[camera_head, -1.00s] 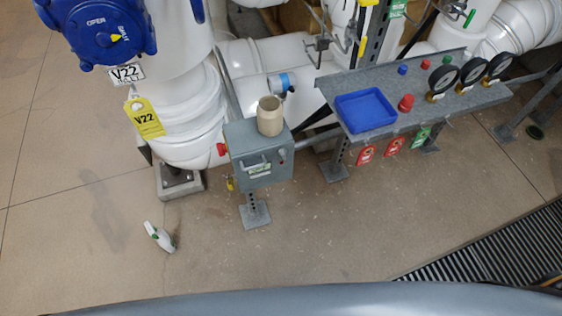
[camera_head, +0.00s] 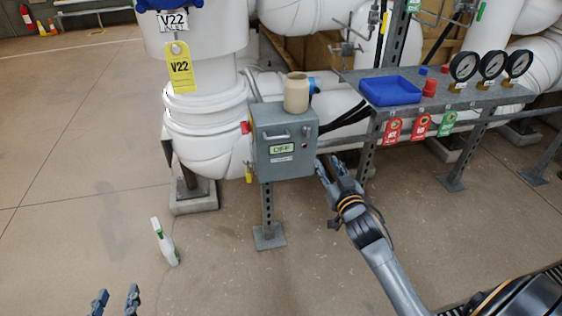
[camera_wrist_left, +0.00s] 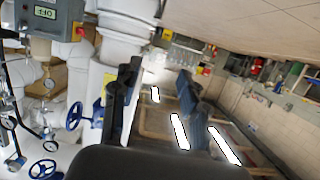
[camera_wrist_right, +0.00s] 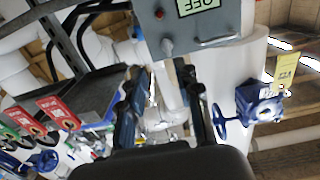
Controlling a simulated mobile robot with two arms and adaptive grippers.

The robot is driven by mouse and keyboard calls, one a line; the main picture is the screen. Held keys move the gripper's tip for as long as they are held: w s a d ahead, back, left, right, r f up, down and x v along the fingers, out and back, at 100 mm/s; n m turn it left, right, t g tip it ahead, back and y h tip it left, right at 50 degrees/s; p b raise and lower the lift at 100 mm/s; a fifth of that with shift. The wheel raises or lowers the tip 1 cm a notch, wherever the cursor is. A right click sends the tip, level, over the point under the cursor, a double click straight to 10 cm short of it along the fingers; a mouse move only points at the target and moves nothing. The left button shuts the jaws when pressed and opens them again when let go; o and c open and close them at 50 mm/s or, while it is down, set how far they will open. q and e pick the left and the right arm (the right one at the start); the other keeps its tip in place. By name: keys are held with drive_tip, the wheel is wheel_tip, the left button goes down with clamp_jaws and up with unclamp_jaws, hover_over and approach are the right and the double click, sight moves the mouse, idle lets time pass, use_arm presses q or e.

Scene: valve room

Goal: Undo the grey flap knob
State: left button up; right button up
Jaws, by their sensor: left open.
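The grey box (camera_head: 285,157) stands on a post, with a horizontal handle (camera_head: 275,136) and a green "OFF" label (camera_head: 282,148) on its front flap. A small round grey knob (camera_wrist_right: 167,45) shows beside the handle in the right wrist view, near a small red button (camera_wrist_right: 159,13). My right gripper (camera_head: 329,162) is open and empty, just right of the box and apart from it. It also shows in the right wrist view (camera_wrist_right: 160,76). My left gripper (camera_head: 116,298) is open and empty, low at the picture's left, far from the box.
A beige cup (camera_head: 297,93) stands on the box. Right of it, a shelf holds a blue tray (camera_head: 391,91), a red knob (camera_head: 430,88) and gauges (camera_head: 492,65). The floor before the box is clear.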

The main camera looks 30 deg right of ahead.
drive_tip(key=r, duration=0.1)
drive_tip(key=b, duration=0.2)
approach(309, 133)
drive_tip(key=x, duration=0.2)
drive_tip(key=b+x, duration=0.1)
drive_tip(key=x, duration=0.5)
drive_tip(key=shift+w+d+b, duration=0.2)
drive_tip(key=shift+w+b, duration=0.1)
drive_tip(key=shift+w, duration=0.25)
use_arm(q)
wheel_tip(309, 133, up, 16)
drive_tip(key=s+t+h, duration=0.2)
drive_tip(key=t+h, duration=0.1)
drive_tip(key=t, duration=0.6)
drive_tip(key=shift+s+d+t, duration=0.3)
drive_tip(key=shift+s+d, duration=0.05)
drive_tip(key=shift+d, duration=0.1)
use_arm(e)
drive_tip(key=shift+c, duration=0.4)
clamp_jaws()
